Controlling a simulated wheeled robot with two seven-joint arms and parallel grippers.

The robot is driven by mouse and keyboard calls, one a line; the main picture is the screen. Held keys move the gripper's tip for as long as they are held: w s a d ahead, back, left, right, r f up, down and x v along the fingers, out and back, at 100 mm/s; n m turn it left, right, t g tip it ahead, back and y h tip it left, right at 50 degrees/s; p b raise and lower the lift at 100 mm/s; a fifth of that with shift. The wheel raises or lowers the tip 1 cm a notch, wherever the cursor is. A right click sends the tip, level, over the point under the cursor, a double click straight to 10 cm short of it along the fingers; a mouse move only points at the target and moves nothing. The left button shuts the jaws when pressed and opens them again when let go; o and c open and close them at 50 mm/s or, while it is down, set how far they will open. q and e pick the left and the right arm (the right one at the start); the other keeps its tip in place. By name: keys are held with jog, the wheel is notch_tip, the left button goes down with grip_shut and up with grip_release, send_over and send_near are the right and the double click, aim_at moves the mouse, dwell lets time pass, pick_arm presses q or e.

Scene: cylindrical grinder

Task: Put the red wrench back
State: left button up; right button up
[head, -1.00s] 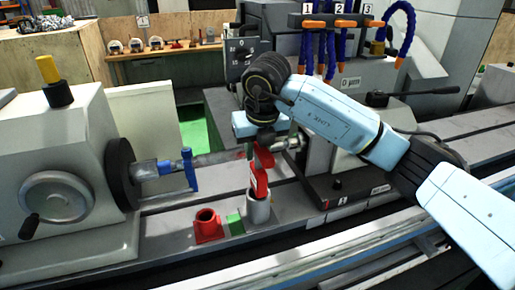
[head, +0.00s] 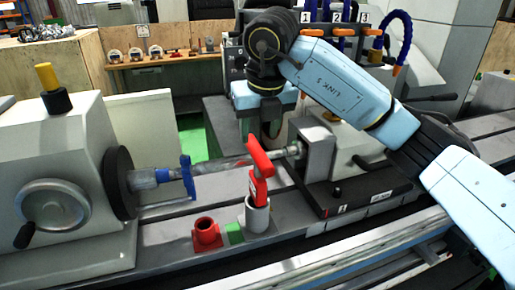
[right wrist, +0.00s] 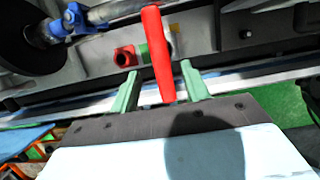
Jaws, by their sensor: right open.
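The red wrench (head: 259,168) stands in the grey cylindrical holder (head: 257,218) on the machine bed, its lower end inside and its upper part leaning a little to the left. My right gripper (head: 264,128) is open behind and above the wrench, partly hidden by its own wrist. In the right wrist view, the green fingers (right wrist: 158,72) are spread, with the red wrench (right wrist: 158,50) showing between them and a gap on either side. The wrench covers part of the holder there. My left gripper is out of view.
A red holder (head: 207,234) and a green block (head: 234,232) sit left of the grey holder. A metal shaft (head: 225,166) with a blue clamp (head: 187,175) runs behind the wrench. The tailstock (head: 313,150) stands close on the right.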

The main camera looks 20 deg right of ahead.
jog(key=shift+v, duration=1.75)
